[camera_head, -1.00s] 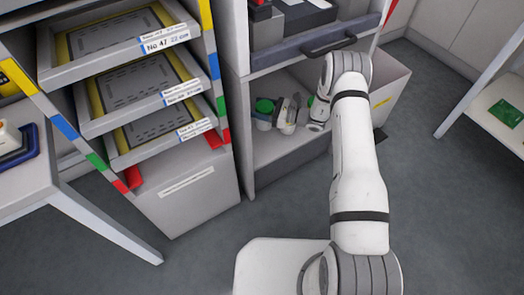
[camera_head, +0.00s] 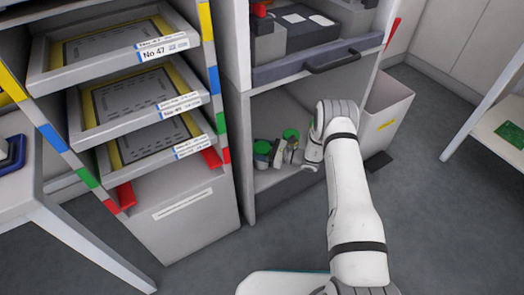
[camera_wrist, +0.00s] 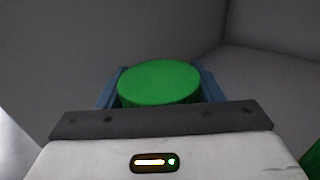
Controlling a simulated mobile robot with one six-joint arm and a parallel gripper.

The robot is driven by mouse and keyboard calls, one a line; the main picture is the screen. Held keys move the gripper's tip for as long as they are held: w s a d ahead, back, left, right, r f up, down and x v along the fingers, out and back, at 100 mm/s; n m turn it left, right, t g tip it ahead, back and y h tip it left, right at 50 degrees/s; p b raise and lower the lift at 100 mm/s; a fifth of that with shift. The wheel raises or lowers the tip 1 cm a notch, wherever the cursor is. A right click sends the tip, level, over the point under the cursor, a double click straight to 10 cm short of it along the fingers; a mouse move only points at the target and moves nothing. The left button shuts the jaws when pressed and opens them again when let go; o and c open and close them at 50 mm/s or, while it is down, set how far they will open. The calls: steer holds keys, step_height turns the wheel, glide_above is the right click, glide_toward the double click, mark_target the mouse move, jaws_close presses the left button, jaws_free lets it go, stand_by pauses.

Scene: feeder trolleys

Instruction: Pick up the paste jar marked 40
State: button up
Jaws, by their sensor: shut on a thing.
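A green-lidded jar (camera_head: 262,148) is in the lower bay of the middle cabinet. My gripper (camera_head: 273,155) reaches in from the right and is shut on this jar. In the wrist view its round green lid (camera_wrist: 160,83) sits between the two blue fingers of my gripper (camera_wrist: 160,90). A second green-lidded jar (camera_head: 291,135) stands just right of it, close beside my wrist. A sliver of green shows at the lower right corner of the wrist view. No marking is readable on either jar, and I cannot tell whether the held jar touches the shelf.
The cabinet's side post (camera_head: 242,150) stands close left of the held jar. A drawer with a dark handle (camera_head: 333,60) overhangs the bay. A grey bin (camera_head: 388,115) is at the right. A rack of labelled stencil frames (camera_head: 150,140) stands at the left.

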steer(key=shift+r, duration=0.15)
steer(key=o, duration=0.9)
steer(key=shift+f, duration=0.25)
steer(key=o, duration=0.5)
steer(key=shift+r, duration=0.1)
